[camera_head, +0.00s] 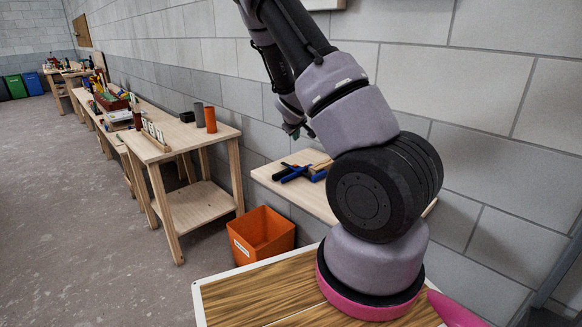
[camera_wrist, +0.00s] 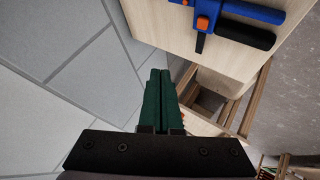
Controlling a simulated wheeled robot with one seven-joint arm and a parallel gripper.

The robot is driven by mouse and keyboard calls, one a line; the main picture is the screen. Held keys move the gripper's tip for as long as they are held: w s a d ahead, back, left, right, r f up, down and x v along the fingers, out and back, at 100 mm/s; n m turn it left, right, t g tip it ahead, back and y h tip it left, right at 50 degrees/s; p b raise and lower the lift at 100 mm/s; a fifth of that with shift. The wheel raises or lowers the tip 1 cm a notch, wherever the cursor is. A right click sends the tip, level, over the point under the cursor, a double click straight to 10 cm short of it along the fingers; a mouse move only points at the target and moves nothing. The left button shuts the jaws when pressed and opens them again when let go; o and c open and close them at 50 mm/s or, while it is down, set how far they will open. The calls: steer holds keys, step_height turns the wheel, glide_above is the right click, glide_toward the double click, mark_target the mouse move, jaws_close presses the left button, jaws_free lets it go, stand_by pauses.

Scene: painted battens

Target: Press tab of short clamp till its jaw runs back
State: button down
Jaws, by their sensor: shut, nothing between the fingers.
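A blue clamp (camera_wrist: 255,12) with orange parts and a black handle (camera_wrist: 245,35) lies on a pale wooden top at the upper right of the wrist view. One orange part, which looks like a tab (camera_wrist: 203,22), faces me. Only part of the clamp is in that view, and I cannot tell whether it is the short one. In the head view, blue and black clamps (camera_head: 296,173) lie together on the small wooden table (camera_head: 318,204), partly behind my arm. My gripper (camera_wrist: 160,74) has its green fingers shut and empty, beside the table edge and apart from the clamp.
A block wall (camera_wrist: 60,80) is close on the left of the wrist view. An orange bin (camera_head: 262,236) stands on the floor near the small table. A wooden bench (camera_head: 190,140) carries an orange cylinder (camera_head: 210,119) and a grey cylinder (camera_head: 199,115).

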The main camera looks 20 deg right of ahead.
mark_target(296, 168)
steer(key=shift+f, duration=4.4)
steer(key=shift+d+f, duration=0.1)
steer(key=shift+f, duration=0.3)
steer(key=shift+f, duration=0.45)
steer(key=shift+r, duration=0.85)
steer(key=shift+r, duration=0.1)
steer(key=shift+r, duration=2.45)
